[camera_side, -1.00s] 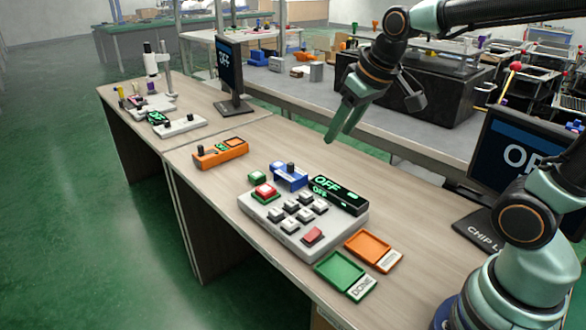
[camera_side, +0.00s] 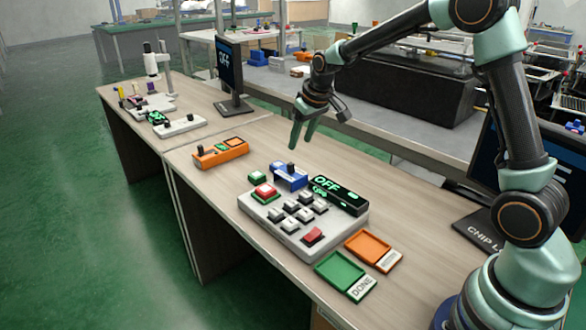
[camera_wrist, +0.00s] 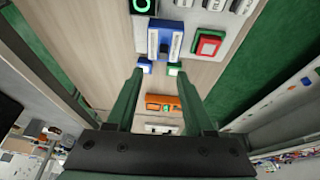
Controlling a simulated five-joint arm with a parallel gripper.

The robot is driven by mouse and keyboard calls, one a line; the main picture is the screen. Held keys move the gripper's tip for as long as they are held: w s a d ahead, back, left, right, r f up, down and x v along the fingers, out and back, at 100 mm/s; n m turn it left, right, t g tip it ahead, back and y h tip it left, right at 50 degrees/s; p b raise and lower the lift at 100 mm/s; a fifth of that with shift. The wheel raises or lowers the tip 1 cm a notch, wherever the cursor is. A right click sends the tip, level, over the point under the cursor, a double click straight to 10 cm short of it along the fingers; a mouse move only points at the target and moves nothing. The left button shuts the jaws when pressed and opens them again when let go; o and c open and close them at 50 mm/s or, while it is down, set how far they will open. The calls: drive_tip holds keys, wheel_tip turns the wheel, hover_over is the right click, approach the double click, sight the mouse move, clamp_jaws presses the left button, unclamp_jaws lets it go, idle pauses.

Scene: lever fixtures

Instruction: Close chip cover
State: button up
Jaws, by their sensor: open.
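A blue fixture with a dark lever (camera_side: 291,170) stands at the back edge of the grey key panel, beside the red button; I take it for the chip cover but cannot tell whether it is open or shut. It also shows at the top of the wrist view, a blue fixture (camera_wrist: 165,42) with pale labelled sides. My gripper (camera_side: 300,146) hangs above and behind this fixture, fingers pointing down. In the wrist view its two green fingers (camera_wrist: 164,72) are apart with nothing between them.
The grey panel (camera_side: 275,225) has several keys, a red button (camera_side: 265,189) and a black OFF display (camera_side: 340,194). An orange lever box (camera_side: 220,152) lies left. Green (camera_side: 345,290) and orange (camera_side: 372,249) trays sit in front. A monitor (camera_side: 230,70) stands behind; bare wood lies between.

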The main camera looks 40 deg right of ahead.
sight(292, 163)
drive_tip(key=x, duration=0.9)
drive_tip(key=shift+a, duration=0.25)
clamp_jaws()
drive_tip(key=shift+d, duration=0.15)
idle(0.9)
